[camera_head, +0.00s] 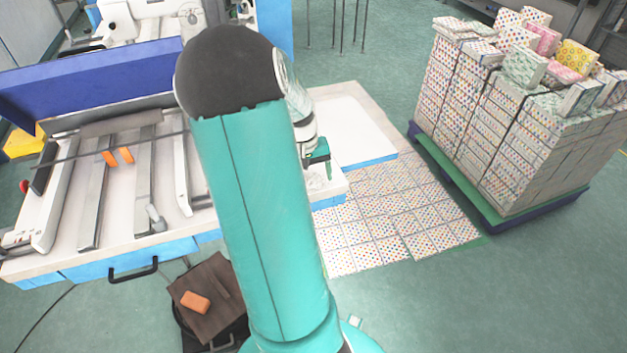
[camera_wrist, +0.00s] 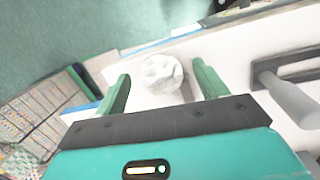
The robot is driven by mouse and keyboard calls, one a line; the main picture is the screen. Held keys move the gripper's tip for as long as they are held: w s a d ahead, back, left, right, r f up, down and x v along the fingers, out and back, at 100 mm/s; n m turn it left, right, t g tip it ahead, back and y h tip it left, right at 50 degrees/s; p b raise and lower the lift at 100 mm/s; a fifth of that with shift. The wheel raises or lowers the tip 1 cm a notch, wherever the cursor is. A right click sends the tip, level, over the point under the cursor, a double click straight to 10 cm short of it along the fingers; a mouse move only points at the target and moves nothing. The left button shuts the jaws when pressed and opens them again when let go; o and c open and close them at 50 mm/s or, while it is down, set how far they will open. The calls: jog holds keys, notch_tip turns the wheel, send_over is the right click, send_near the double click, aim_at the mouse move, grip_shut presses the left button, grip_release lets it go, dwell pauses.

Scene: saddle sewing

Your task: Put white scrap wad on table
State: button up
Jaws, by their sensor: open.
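The white scrap wad (camera_wrist: 160,74) is a crumpled white ball in the wrist view. It lies on the white table (camera_wrist: 215,60), near its blue edge. My gripper (camera_wrist: 158,88) is open, with one green finger on each side of the wad and space between fingers and wad. In the head view my gripper (camera_head: 318,160) shows beside my arm, over the white table (camera_head: 345,130).
A machine bed with metal bars (camera_head: 145,150) stands at the left. A pallet of stacked patterned blocks (camera_head: 510,120) stands at the right. Patterned sheets (camera_head: 390,215) cover the floor by the table. An orange block (camera_head: 195,302) lies on a brown seat (camera_head: 215,285).

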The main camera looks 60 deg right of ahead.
jog(key=shift+c, duration=0.4)
jog(key=c, duration=1)
jog(key=shift+r, duration=0.1)
jog(key=shift+c, duration=0.4)
